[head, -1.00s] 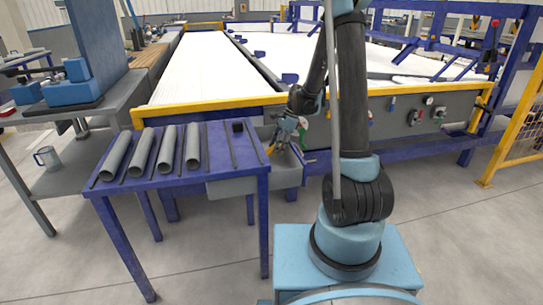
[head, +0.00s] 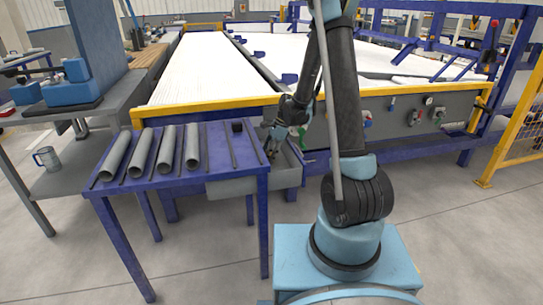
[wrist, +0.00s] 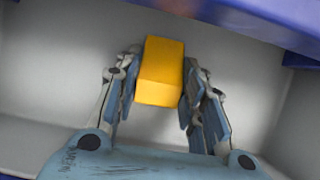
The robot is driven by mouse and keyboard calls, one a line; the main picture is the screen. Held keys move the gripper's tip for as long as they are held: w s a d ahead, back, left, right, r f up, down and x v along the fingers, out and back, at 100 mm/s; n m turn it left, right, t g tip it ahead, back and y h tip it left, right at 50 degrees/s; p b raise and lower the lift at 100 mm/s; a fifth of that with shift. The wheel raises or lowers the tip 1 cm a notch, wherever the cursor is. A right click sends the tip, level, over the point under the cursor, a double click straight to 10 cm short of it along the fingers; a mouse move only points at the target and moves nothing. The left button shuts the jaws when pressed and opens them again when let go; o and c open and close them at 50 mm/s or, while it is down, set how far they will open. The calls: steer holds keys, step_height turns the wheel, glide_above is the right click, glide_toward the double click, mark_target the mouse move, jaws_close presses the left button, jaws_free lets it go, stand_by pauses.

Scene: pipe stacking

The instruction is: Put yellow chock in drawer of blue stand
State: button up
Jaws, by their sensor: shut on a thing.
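The yellow chock (wrist: 160,72) is a small block between the two fingers of my gripper (wrist: 158,90) in the wrist view. The fingers are shut on it from both sides. Grey drawer walls (wrist: 60,60) surround the chock and fingers, so they are inside or just above the drawer. In the head view my gripper (head: 271,147) reaches down into the open grey drawer (head: 287,178) at the right side of the blue stand (head: 215,171). The chock is hidden there. I cannot tell whether it touches the drawer floor.
Several grey pipes (head: 165,149) lie on the stand between dark rods, with a small black block (head: 238,127) near its right end. A yellow-edged conveyor (head: 205,112) stands behind.

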steer(key=o, duration=1.1)
steer(key=shift+f, duration=0.1)
